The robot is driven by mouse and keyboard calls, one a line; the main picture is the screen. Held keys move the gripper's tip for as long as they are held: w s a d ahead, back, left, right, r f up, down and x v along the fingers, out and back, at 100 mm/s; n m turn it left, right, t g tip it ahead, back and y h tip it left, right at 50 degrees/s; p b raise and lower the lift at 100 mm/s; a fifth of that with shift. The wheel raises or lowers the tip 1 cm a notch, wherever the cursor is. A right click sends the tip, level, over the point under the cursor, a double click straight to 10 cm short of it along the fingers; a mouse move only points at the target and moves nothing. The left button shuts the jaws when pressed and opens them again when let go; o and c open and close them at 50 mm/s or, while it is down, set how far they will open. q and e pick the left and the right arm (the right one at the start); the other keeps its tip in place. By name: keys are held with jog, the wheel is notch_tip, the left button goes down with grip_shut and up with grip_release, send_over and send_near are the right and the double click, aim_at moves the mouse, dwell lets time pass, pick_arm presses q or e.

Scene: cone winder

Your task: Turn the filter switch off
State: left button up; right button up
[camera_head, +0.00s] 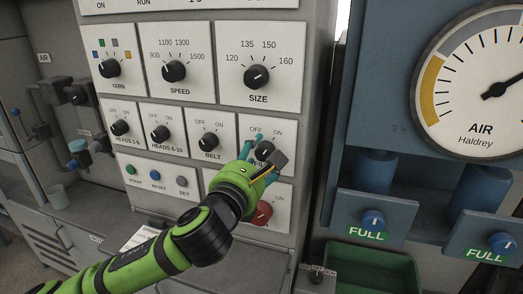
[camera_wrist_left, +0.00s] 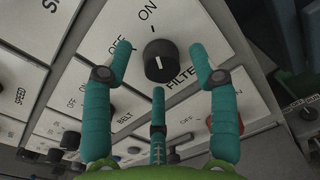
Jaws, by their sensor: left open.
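The filter switch (camera_head: 265,149) is a black round knob on a white plate marked OFF and ON, partly hidden by my left gripper in the head view. In the left wrist view the knob (camera_wrist_left: 160,61) shows whole, with a short white mark on its face; I cannot tell surely which label it points to. My left gripper (camera_head: 258,158) is green with teal fingers. It is open in front of the plate. In the wrist view its fingers (camera_wrist_left: 159,72) are spread left, right and below the knob, apart from it in the picture.
The belt knob (camera_head: 211,142) is left of the filter plate, and the size knob (camera_head: 257,77) is above. A red knob (camera_head: 262,213) sits below, close to my gripper. A blue air unit with a gauge (camera_head: 487,90) and a green bin (camera_head: 372,270) stand to the right.

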pick_arm(q)
jog(key=shift+w+d, duration=0.15)
jog(key=shift+w, duration=0.4)
